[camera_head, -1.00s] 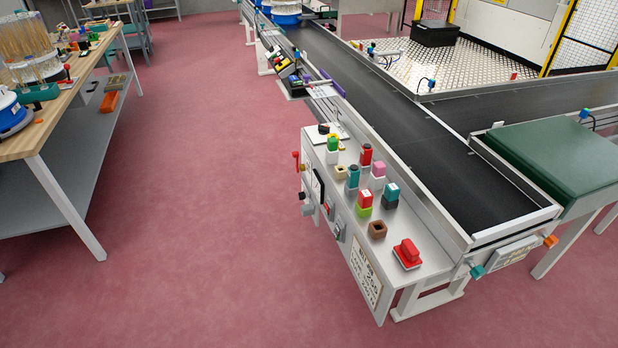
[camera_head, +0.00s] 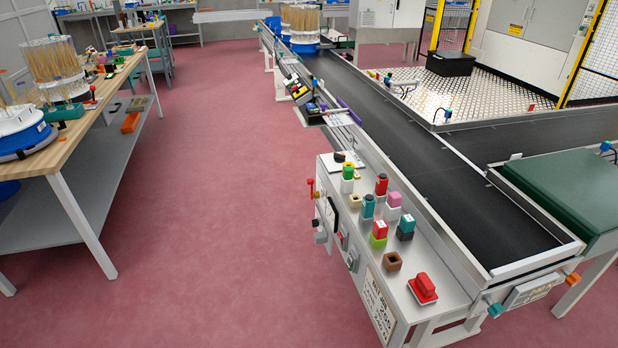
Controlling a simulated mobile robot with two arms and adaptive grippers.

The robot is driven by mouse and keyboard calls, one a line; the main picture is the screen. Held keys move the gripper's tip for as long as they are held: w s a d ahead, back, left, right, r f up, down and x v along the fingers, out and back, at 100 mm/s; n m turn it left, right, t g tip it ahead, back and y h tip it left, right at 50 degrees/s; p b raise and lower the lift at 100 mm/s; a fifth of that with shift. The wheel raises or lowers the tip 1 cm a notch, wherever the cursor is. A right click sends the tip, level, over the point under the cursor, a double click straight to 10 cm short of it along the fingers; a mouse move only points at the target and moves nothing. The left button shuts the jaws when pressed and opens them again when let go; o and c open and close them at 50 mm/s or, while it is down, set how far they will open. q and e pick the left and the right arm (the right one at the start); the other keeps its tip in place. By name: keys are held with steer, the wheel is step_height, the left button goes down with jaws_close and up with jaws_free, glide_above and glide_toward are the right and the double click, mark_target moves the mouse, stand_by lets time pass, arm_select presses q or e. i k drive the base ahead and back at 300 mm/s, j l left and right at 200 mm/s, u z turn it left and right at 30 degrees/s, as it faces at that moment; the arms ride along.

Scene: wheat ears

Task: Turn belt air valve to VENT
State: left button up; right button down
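A grey control console (camera_head: 455,290) stands along the near left side of the dark conveyor belt (camera_head: 420,160). A small red lever (camera_head: 311,187) sticks out at the far end of the console's left face, and a black handle (camera_head: 332,213) and grey switches (camera_head: 352,260) sit lower on that face. A teal knob (camera_head: 495,310) and an orange knob (camera_head: 573,279) flank a label plate (camera_head: 533,290) at the belt's near end. I cannot tell which part is the belt air valve; no VENT marking is readable. Neither gripper is in view.
Coloured blocks and a red push handle (camera_head: 423,287) stand on the console top. A wooden workbench (camera_head: 80,140) with wheat-ear holders is at the left. The pink floor (camera_head: 220,200) between bench and console is clear. A green-topped table (camera_head: 570,185) stands at the right.

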mark_target(310, 180)
steer(key=i+j+z, duration=0.25)
steer(key=i+j, duration=0.45)
steer(key=i, duration=0.3)
steer(key=i+j+z, duration=0.25)
steer(key=i+j, duration=0.65)
steer(key=i+j+z, duration=0.25)
steer(key=i+j, duration=0.7)
steer(key=j, duration=0.15)
